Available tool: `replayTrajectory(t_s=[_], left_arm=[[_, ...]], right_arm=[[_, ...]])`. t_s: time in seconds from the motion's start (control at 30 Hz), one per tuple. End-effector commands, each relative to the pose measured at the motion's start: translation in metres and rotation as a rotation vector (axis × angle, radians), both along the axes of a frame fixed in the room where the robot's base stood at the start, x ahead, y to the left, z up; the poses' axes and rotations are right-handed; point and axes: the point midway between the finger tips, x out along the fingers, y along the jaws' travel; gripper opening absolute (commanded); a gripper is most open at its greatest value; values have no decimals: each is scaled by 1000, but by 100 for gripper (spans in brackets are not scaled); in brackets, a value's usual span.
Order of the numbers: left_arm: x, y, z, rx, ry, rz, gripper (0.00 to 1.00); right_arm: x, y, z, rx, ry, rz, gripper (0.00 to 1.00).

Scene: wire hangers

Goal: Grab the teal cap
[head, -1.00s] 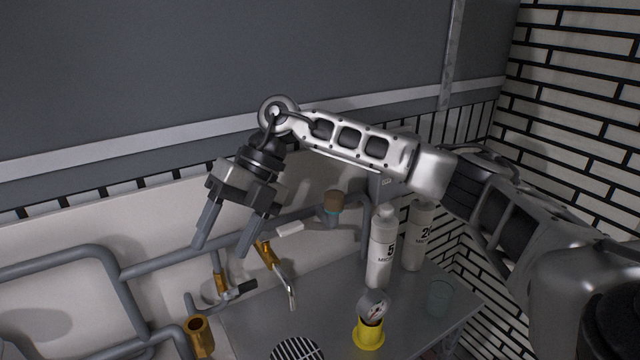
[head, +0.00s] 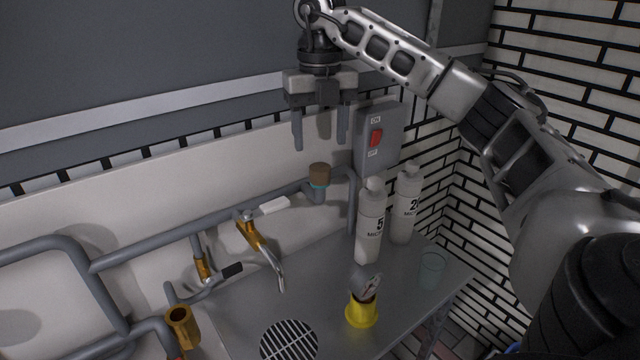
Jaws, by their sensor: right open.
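A brown round cap with a teal band (head: 318,183) under it sits on the upright end of a grey pipe, right of centre. It is the only teal-marked cap I see; its top looks brown. My right gripper (head: 320,144) hangs above it with its two fingers pointing down. The fingers are apart with nothing between them, and a gap shows between the fingertips and the cap. My left gripper is not in view.
A grey box with a red switch (head: 376,137) is on the wall right of my right gripper. White bottles (head: 369,225) stand on the metal counter. A brass tap (head: 262,245), grey pipes (head: 190,236), a yellow-based gauge (head: 361,312) and a clear teal cup (head: 432,268) are nearby.

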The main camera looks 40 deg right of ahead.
Motion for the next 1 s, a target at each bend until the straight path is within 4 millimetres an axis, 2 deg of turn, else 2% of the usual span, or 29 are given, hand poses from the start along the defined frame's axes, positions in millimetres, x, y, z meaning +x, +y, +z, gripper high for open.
replayTrajectory(t_s=[0.03,0.27,0.53,0.83,0.87,1.0], left_arm=[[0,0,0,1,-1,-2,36],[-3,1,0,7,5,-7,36],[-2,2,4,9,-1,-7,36],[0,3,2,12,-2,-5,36],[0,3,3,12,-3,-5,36],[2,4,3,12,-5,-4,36]], right_arm=[[0,0,-7,0,1,1,59],[0,0,-20,0,1,1,59],[0,0,-58,1,0,1,59],[0,1,-65,2,-3,2,59],[1,1,-65,2,-3,2,54],[1,1,-65,2,-3,2,15]])
